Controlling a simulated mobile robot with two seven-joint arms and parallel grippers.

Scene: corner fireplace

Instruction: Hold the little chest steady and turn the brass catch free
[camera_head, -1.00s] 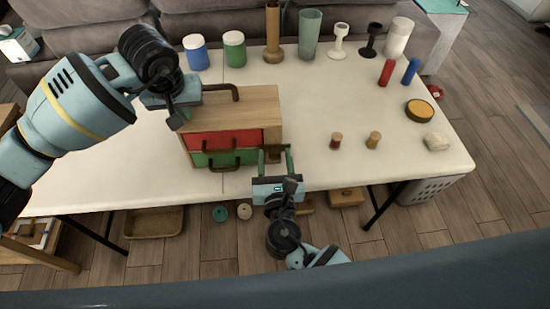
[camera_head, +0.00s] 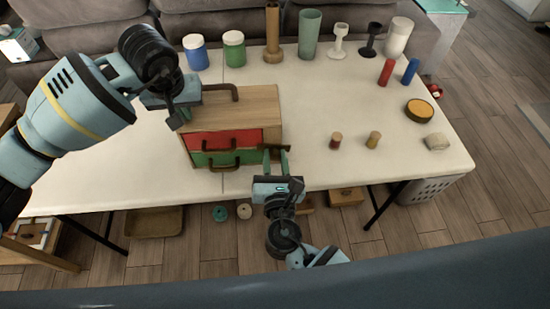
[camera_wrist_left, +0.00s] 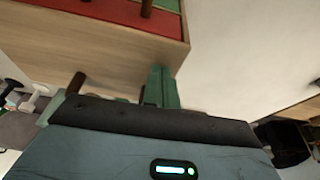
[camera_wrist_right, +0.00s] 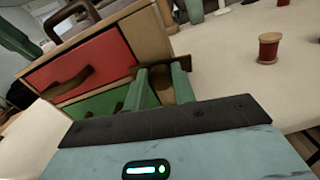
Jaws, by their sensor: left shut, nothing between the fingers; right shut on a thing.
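The little chest (camera_head: 250,105) is a wooden box with a red drawer (camera_head: 212,141), a green drawer (camera_head: 215,159) and a handle on top. It stands upright on the white table. My right gripper (camera_head: 275,164) is at its front right corner, shut on the brown-looking brass catch (camera_head: 275,147). The right wrist view shows the catch (camera_wrist_right: 160,86) between the green fingers, which partly hide it. My left gripper (camera_wrist_left: 160,86) is shut and empty close by the chest's wooden side (camera_wrist_left: 90,45); I cannot tell if it touches. In the head view its arm hides part of the chest's left end.
Jars, a brown cylinder, a green tumbler (camera_head: 309,35) and goblets line the table's back edge. Two spools (camera_head: 336,141), a round yellow-topped tin (camera_head: 419,110) and a pale stone-like lump (camera_head: 436,142) lie right. The table between chest and spools is clear.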

